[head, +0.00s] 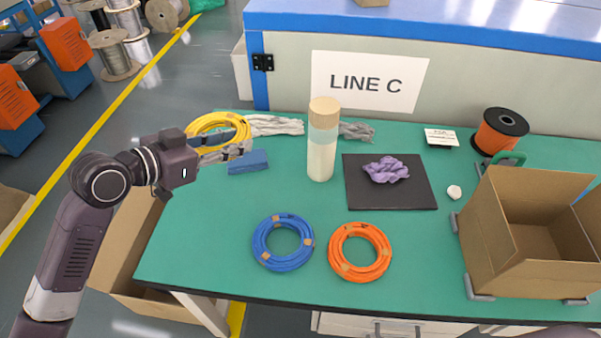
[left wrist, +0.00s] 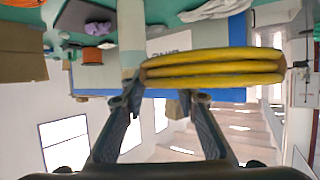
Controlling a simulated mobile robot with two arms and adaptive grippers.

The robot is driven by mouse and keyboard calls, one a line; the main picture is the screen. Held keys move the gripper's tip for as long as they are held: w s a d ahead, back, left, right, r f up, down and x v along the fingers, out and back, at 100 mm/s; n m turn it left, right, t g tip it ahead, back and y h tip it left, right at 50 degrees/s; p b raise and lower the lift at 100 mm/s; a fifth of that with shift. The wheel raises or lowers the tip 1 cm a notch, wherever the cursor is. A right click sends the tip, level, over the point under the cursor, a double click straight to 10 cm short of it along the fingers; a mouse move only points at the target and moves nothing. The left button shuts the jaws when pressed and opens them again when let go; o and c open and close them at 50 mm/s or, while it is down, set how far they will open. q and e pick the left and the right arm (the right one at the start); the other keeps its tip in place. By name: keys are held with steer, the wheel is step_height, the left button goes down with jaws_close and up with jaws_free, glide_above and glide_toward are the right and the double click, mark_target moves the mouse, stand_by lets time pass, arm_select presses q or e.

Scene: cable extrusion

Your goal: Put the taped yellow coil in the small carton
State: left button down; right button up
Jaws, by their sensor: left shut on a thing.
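The yellow coil (head: 218,131) is at the far left of the table in the head view, partly hidden behind my left gripper (head: 238,138). In the left wrist view the yellow coil (left wrist: 215,68) lies across the fingertips of my left gripper (left wrist: 168,95), which is shut on it. Its tape is hard to make out. An open, empty-looking brown carton (head: 490,230) stands on the right of the table with its flaps up. It is far to the right of the left gripper. My right gripper is not in view.
A blue coil (head: 283,242) and an orange coil (head: 360,252) lie at the front. A tall wooden-capped bottle (head: 322,140) stands between the held coil and the carton. A black mat (head: 390,200) bears a purple cloth (head: 386,170). A blue block (head: 248,162) lies near the gripper.

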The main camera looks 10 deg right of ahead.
mark_target(247, 207)
arm_select(q)
step_height(247, 207, down, 20)
steer(key=shift+a+b, duration=0.1)
steer(key=shift+b, duration=0.35)
steer(key=shift+f, duration=0.1)
steer(key=c, duration=1.5)
jaws_free()
